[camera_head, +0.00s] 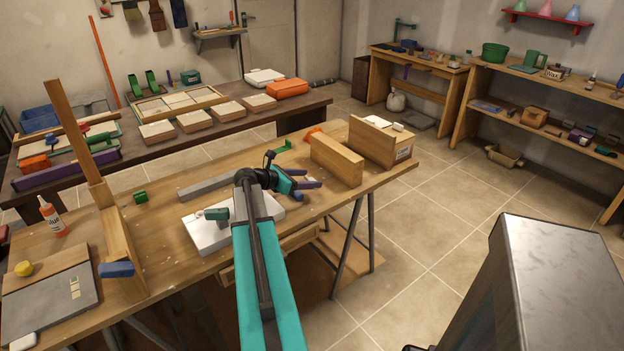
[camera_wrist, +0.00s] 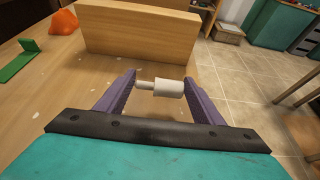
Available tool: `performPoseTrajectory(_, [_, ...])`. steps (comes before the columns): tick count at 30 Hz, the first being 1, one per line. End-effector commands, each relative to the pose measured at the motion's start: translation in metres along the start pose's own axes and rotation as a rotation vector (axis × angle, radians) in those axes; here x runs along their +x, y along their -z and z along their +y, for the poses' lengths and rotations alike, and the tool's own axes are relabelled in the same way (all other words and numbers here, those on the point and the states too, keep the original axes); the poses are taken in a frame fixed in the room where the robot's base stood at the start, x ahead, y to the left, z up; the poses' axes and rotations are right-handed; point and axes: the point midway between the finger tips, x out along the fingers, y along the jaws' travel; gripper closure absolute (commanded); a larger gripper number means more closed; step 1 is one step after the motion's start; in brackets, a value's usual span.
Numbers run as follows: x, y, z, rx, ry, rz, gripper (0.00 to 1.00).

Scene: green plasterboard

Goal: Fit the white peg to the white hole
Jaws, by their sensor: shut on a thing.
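A white peg (camera_wrist: 168,87), with a thick end at the right and a thinner end at the left, lies crosswise between the purple fingers of my gripper (camera_wrist: 160,85) in the wrist view. My gripper is shut on it. In the head view my gripper (camera_head: 308,184) is low over the workbench, left of an upright wooden block (camera_head: 337,160). That block (camera_wrist: 140,35) stands just ahead of the peg in the wrist view, apart from it. I cannot make out a white hole in either view.
A larger wooden piece (camera_head: 385,145) with a label stands behind, with a small white cylinder (camera_head: 398,127) on top. A grey bar (camera_head: 210,186) and a white case (camera_head: 200,237) lie left of my gripper. A green part (camera_wrist: 18,60) and orange part (camera_wrist: 64,22) are near.

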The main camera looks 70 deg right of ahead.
Motion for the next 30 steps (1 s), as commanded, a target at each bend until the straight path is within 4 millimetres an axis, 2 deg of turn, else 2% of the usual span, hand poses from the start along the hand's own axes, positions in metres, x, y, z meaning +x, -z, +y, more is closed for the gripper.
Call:
performPoseTrajectory(7, [0.019, -0.006, 0.012, -0.001, 0.0, 0.0, 0.59])
performPoseTrajectory(23, [0.025, -0.007, 0.015, 0.0, 0.001, 0.0, 0.59])
performPoseTrajectory(30, [0.045, -0.012, 0.028, -0.002, 0.002, 0.0, 0.59])
